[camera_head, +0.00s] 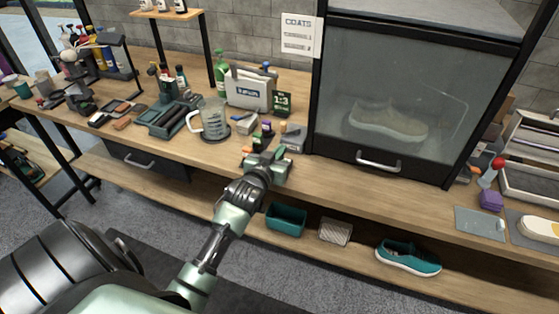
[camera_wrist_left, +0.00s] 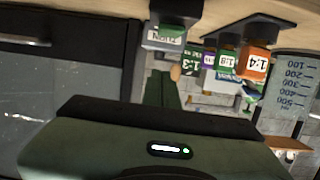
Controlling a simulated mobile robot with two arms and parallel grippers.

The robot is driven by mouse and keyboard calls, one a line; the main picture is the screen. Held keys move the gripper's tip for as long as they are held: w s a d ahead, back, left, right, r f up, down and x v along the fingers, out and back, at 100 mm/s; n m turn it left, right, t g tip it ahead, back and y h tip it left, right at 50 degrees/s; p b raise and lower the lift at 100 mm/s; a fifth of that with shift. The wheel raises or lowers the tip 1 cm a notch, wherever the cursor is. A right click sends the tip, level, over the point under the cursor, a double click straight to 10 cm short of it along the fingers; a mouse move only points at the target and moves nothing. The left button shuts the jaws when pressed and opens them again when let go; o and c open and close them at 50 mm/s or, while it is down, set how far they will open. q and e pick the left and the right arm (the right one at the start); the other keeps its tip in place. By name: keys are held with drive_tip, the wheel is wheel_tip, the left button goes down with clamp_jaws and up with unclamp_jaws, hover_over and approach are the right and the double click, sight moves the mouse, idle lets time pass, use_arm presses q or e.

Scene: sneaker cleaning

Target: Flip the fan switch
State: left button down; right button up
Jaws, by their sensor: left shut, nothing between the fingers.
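A small grey box (camera_head: 293,138) with a label sits near the table's front edge, left of the glass-fronted cabinet (camera_head: 318,130). My left gripper (camera_head: 268,162) is shut and empty, just in front of that box at the table edge. Its green fingers (camera_wrist_left: 163,90) point toward the box in the wrist view; I cannot tell whether they touch it. My right gripper is not in view.
The cabinet holds a pale shoe (camera_head: 388,122). A teal shoe (camera_head: 408,258) and a teal bin (camera_head: 286,219) sit on the lower shelf.

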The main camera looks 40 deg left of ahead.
use_arm(q)
drive_tip(key=shift+s+f, duration=0.2)
drive_tip(key=shift+f, duration=1.75)
